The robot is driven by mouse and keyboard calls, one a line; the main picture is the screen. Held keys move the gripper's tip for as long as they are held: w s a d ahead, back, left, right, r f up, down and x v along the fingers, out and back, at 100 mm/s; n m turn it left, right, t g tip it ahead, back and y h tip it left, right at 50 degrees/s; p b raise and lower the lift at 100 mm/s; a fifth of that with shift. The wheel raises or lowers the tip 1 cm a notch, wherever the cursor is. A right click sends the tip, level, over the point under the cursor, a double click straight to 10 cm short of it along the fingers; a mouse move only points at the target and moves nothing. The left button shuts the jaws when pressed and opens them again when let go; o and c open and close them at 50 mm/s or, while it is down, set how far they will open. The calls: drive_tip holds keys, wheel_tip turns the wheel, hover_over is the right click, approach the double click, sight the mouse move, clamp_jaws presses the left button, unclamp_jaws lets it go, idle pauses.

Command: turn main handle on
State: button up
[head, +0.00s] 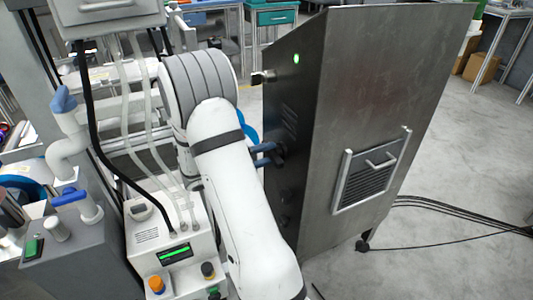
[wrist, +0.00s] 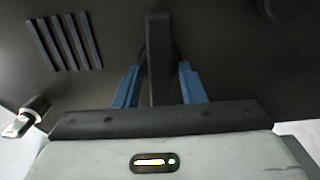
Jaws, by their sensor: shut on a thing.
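The main handle (wrist: 159,45) is a dark upright bar on the dark front of a metal cabinet. In the wrist view it stands between the blue fingers of my gripper (wrist: 160,82), which are shut on it. In the head view my white arm reaches the cabinet's left face, and the blue gripper fingers (head: 263,148) show at that face. There the handle is mostly hidden in shadow and behind my arm. A green light (head: 296,59) glows near the cabinet's top.
The tall metal cabinet (head: 365,90) stands on wheels at the right. A small silver-and-black fitting (head: 262,77) sticks out of its front, above my gripper. White machines with hoses (head: 170,235) stand close at the left. Black cables (head: 460,220) cross the open floor at the right.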

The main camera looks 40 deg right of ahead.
drive_tip(key=shift+f, duration=0.1)
drive_tip(key=o, duration=0.6)
drive_tip(key=p+v, duration=0.1)
drive_tip(key=v, duration=0.7)
drive_tip(key=shift+s, duration=0.1)
idle(0.3)
